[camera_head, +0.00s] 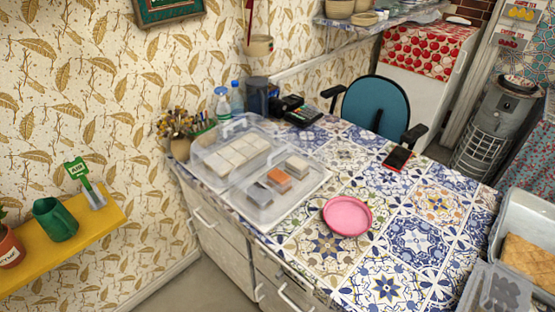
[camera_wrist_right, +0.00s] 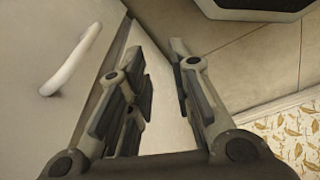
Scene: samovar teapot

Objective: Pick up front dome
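A clear plastic dome (camera_head: 205,160) covers pale square pieces on the back part of a tray (camera_head: 300,197) on the tiled table. Clear material also shows over the front part of the tray, around a grey, an orange and a pale piece; its outline is faint, and I cannot tell whether it is a separate front dome. My right gripper (camera_wrist_right: 158,55) is open and empty in the right wrist view, close to a pale drawer front. Neither gripper shows in the head view, and the left one is not seen at all.
A pink plate (camera_head: 347,216) lies right of the tray, with bare tiles around it. A dark phone-like object (camera_head: 398,158) lies farther back. Bottles (camera_head: 237,98) and a pot of dried flowers (camera_head: 180,147) stand behind the tray. A white drawer handle (camera_wrist_right: 70,60) is near my right gripper.

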